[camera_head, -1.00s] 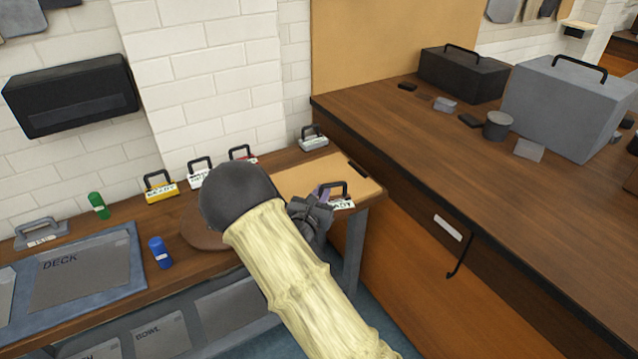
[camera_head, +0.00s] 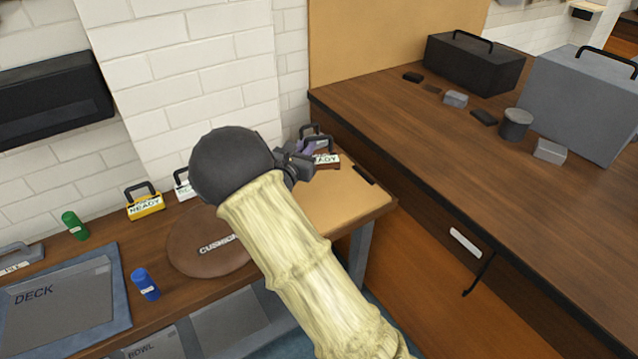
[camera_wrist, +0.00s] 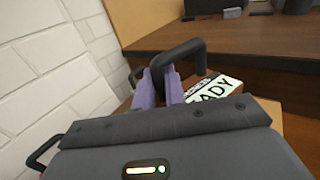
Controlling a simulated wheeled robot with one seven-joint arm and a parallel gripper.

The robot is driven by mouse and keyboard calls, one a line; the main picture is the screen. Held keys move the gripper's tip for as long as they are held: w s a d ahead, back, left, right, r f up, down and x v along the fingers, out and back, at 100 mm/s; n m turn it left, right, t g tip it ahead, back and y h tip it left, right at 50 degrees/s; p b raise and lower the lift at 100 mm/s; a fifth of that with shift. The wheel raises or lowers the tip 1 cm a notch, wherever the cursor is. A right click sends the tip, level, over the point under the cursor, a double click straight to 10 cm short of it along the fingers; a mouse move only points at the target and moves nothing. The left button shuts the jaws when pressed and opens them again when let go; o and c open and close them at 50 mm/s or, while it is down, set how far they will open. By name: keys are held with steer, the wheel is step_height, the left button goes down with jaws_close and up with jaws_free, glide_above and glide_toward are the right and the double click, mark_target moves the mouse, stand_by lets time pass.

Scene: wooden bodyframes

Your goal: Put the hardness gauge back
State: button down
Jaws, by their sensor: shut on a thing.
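My gripper (camera_head: 306,150) is shut on the black handle of a small brown block with a white READY label, which I take as the hardness gauge (camera_head: 327,161). The smaller line on its label is not readable. In the wrist view, the purple fingers (camera_wrist: 160,88) close on the handle, and the gauge (camera_wrist: 225,86) shows beyond them. The gauge is over the back part of the tan board (camera_head: 345,208), close to the wall. I cannot tell whether it touches the board.
A yellow READY block (camera_head: 145,207) and a white handled block (camera_head: 184,188) stand along the wall. A brown round cushion (camera_head: 190,250), blue cylinder (camera_head: 145,284) and green cylinder (camera_head: 75,226) are on the bench. The higher brown counter (camera_head: 420,150) borders the board on the right.

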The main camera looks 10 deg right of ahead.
steer(key=shift+w+a, duration=0.1)
steer(key=shift+w, duration=0.3)
steer(key=shift+s+d, duration=0.2)
steer(key=shift+s, duration=0.25)
step_height(320, 180, down, 5)
steer(key=shift+d+f, duration=0.1)
steer(key=shift+f, duration=0.05)
steer(key=shift+w+f, duration=0.1)
steer(key=shift+f, duration=0.3)
step_height(320, 180, down, 4)
steer(key=shift+r, duration=0.1)
